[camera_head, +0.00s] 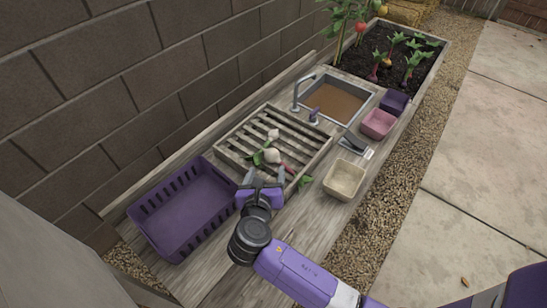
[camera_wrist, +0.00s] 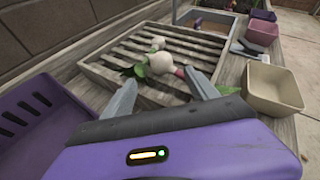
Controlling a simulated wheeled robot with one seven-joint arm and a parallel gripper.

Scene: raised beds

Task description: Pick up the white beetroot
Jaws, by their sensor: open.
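The white beetroot (camera_head: 272,155) is a round pale root with green leaves, lying on the slatted wooden rack; in the wrist view (camera_wrist: 161,63) it shows beyond and between my fingertips. A smaller pale root (camera_head: 273,134) lies just behind it. A reddish root (camera_head: 287,169) with green leaves lies at its right, near the rack's front edge; it is partly hidden by my finger in the wrist view. My gripper (camera_head: 264,176) is open and empty, short of the white beetroot, with its two grey fingers (camera_wrist: 160,93) pointing toward it.
The slatted rack (camera_head: 231,154) lies on a wooden bench. A purple crate (camera_head: 184,210) stands at left, and a cream bowl (camera_head: 344,179) at right. Behind are a sink (camera_head: 336,102), a pink bowl (camera_head: 378,123), a purple bowl (camera_head: 395,101) and a planted bed. A block wall runs along the left.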

